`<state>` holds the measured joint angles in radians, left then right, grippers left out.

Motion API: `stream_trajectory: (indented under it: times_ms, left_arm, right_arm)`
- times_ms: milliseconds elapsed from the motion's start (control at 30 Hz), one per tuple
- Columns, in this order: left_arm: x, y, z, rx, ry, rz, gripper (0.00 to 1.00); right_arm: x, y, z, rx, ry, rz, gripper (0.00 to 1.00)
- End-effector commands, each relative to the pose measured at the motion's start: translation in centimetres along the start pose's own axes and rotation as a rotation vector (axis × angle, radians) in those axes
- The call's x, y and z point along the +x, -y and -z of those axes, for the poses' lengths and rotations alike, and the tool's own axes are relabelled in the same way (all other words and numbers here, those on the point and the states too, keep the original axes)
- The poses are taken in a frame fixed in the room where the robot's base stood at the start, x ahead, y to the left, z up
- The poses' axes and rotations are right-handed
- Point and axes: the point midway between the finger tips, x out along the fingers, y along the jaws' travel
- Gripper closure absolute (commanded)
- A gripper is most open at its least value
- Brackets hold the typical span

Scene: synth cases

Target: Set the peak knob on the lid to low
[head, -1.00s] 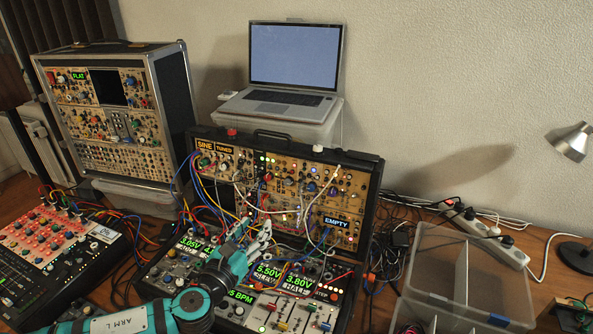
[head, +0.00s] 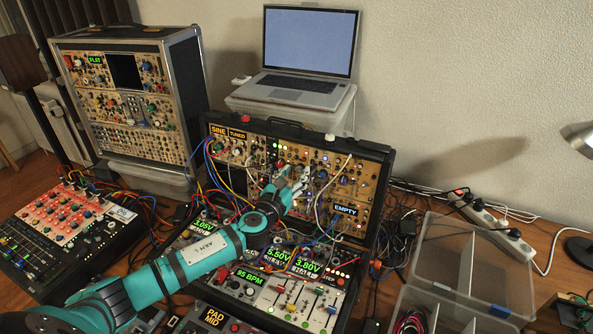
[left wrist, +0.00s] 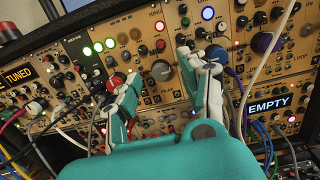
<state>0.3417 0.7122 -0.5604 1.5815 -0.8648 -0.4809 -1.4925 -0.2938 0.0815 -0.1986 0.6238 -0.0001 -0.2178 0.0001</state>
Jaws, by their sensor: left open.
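The case's lid (head: 367,172) stands upright behind its lower half, with gold panels full of knobs, jacks and cables. My left gripper (head: 291,184) is in front of the lid's middle. In the left wrist view the gripper (left wrist: 160,72) is open, with its fingers spread towards the panel. A grey knob (left wrist: 161,70) shows in the gap between the fingers, apart from both. The fingers hide parts of the panel. My right gripper is not in view.
Patch cables (head: 226,183) hang across the lid's left side, and a white cable (left wrist: 265,62) runs beside the right finger. The lower half (head: 303,283) holds sliders and displays. A laptop (head: 305,60) stands behind. A clear divided box (head: 465,270) lies to the right.

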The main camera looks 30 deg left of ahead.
Motion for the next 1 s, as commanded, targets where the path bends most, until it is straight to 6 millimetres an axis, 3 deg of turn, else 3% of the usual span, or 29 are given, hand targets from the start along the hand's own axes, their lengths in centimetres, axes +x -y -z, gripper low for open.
stream_trajectory:
  times_ms: [167, 467, 800, 1000]
  left_arm:
    - [1.25, 0.06, -0.01, 0.0, 0.0, 0.001, 0.57]
    - [1.4, 0.05, 0.03, 0.0, -0.001, 0.001, 0.57]
    - [1.37, 0.04, 0.04, 0.0, -0.001, 0.001, 1.0]
    - [1.37, 0.04, 0.05, -0.003, -0.001, 0.0, 1.0]
  right_arm:
    - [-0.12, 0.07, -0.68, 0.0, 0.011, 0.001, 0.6]
    - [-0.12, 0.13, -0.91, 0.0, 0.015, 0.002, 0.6]
    - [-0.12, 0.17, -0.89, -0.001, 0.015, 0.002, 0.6]
    - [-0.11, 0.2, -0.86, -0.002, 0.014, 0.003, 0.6]
